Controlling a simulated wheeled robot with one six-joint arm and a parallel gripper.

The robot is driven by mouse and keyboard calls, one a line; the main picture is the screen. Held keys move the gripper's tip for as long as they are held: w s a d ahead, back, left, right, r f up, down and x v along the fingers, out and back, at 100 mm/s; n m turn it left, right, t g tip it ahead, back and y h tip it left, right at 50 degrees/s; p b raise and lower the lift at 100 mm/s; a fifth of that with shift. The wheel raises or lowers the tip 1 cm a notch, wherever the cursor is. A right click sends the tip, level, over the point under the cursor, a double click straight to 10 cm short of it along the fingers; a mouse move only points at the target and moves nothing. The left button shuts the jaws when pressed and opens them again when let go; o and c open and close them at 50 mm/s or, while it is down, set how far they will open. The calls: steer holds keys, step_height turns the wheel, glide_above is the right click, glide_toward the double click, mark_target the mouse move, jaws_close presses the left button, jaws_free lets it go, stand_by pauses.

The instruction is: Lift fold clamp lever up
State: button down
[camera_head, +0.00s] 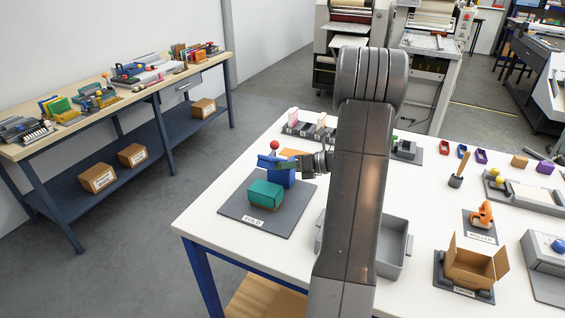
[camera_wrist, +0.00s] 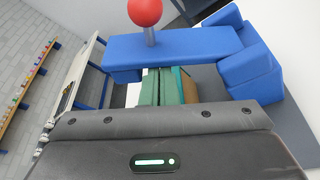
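The fold clamp is blue, with a bracket (camera_wrist: 245,72) at the right of the wrist view and a flat lever arm (camera_wrist: 175,49) reaching left from it. A red ball knob (camera_wrist: 145,11) stands on a grey stem on the lever; the knob (camera_head: 274,145) also shows in the head view. The lever lies across above a green folded piece (camera_wrist: 165,88), which looks teal in the head view (camera_head: 265,193) on a dark board (camera_head: 232,207) labelled FOLD. My gripper (camera_head: 303,163) is just right of the blue clamp (camera_head: 279,173). Its fingertips are not clear; contact cannot be told.
A grey tray (camera_head: 394,245) is partly hidden behind my arm. An open cardboard box (camera_head: 470,267) and an orange roller (camera_head: 483,214) stand at the right. Pink pieces on a dark rack (camera_head: 308,132) are behind the clamp.

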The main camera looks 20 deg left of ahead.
steer(key=shift+w+d+r+p, duration=0.15)
steer(key=shift+w+r+p, duration=0.9)
steer(key=shift+p, duration=0.55)
steer(key=shift+w+d+r+p, duration=0.1)
steer(key=shift+w+r+p, duration=0.9)
steer(key=shift+p, duration=0.55)
steer(key=shift+w+r, duration=0.2)
steer(key=shift+r, duration=0.05)
steer(key=shift+d, duration=0.1)
steer(key=s+b+v, duration=0.1)
steer(key=b+v, duration=0.2)
steer(key=v, duration=1)
steer(key=shift+w+d+f, duration=0.25)
steer(key=shift+d, duration=0.05)
steer(key=shift+a, duration=0.1)
steer(key=p+x, duration=0.2)
steer(key=x, duration=0.8)
steer(key=shift+w, duration=0.15)
steer(key=shift+a, duration=0.1)
